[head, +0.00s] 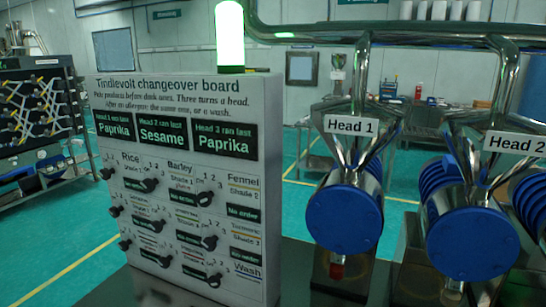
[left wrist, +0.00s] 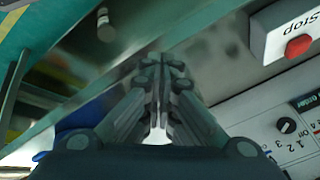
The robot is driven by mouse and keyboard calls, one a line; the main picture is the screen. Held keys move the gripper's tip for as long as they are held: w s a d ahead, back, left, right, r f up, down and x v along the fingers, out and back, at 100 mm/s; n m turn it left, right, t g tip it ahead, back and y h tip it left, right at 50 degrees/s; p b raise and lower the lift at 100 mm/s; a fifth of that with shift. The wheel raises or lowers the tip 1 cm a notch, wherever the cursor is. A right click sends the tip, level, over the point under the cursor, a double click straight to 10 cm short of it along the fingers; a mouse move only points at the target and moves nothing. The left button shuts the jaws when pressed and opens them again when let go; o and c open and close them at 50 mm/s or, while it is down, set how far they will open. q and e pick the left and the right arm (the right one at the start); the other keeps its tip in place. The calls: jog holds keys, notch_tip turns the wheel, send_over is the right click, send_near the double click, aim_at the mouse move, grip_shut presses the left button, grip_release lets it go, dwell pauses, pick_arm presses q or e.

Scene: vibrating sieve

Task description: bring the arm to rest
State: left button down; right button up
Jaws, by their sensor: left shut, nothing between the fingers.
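My left gripper (left wrist: 163,68) shows in the left wrist view with its fingers together and nothing between them. It points over a dark, shiny surface (left wrist: 185,45). A light box marked Stop with a red button (left wrist: 298,46) is to the right of the fingertips, apart from them. A panel with a black knob (left wrist: 287,126) is at the lower right of that view. Neither gripper shows in the head view, and my right gripper is in neither view.
In the head view, the changeover board (head: 190,88) with several black knobs stands at the centre left. A green-white lamp (head: 230,35) is above it. Blue-capped Head 1 (head: 344,220) and Head 2 (head: 472,242) stand to the right. Green floor (head: 45,235) is open at the left.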

pick_arm(q)
jog(key=s+a+n+g+y, duration=0.2)
jog(key=s+a+n, duration=0.2)
jog(key=s+n, duration=0.65)
notch_tip(320, 180, down, 24)
jog(key=s+g, duration=0.1)
jog(key=s+a+f+g, duration=0.1)
jog(key=s+a+f, duration=0.2)
jog(key=s+f, duration=1.4)
jog(key=shift+s+a+f+m, duration=0.15)
jog(key=shift+s+m, duration=0.1)
jog(key=shift+m, duration=0.2)
